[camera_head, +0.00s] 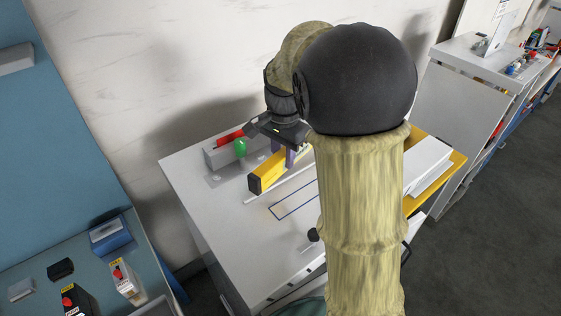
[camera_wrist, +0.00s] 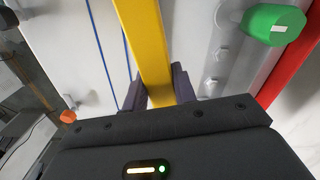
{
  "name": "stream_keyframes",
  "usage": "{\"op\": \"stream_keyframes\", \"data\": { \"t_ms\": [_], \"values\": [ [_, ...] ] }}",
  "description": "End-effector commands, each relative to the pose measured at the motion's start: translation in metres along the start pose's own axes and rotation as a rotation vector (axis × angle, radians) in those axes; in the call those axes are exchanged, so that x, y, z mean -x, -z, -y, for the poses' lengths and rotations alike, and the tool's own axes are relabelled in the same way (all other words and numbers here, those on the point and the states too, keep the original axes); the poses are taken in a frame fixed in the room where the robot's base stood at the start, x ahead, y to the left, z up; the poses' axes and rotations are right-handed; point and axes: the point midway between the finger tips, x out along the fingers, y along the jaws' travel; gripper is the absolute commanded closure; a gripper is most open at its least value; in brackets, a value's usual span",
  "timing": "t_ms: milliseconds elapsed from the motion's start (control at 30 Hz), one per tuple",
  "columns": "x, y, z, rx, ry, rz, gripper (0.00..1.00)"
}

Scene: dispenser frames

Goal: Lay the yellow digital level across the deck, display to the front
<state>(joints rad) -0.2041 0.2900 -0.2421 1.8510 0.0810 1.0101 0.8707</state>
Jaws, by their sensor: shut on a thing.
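The yellow digital level (camera_head: 268,171) is a long yellow bar with a dark end cap. It is over the back part of the white deck (camera_head: 230,205), behind a blue-outlined rectangle (camera_head: 288,205). My gripper (camera_head: 286,156) is shut on the level, one finger on each side. In the wrist view the level (camera_wrist: 150,45) runs between the fingers of my gripper (camera_wrist: 160,92). I cannot tell whether the level touches the deck. Its display is not seen, and my arm hides its right end in the head view.
A grey block with a green knob (camera_head: 240,147) and a red part (camera_head: 230,137) stands behind the level, near the wall. White stacked items (camera_head: 428,163) lie on a yellow board (camera_head: 459,162) at the right. A dark knob (camera_head: 313,235) is at the deck's front.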

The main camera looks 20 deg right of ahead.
Motion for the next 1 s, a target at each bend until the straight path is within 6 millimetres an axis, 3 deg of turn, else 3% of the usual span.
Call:
{"op": "stream_keyframes", "data": {
  "t_ms": [267, 633, 1000],
  "values": [
    [0.006, 0.002, 0.002, -0.011, 0.001, -0.001, 1.00],
    [0.061, 0.025, 0.028, -0.201, 0.000, -0.001, 1.00],
    [0.063, 0.028, 0.032, -0.237, 0.001, 0.000, 1.00]
  ]
}}
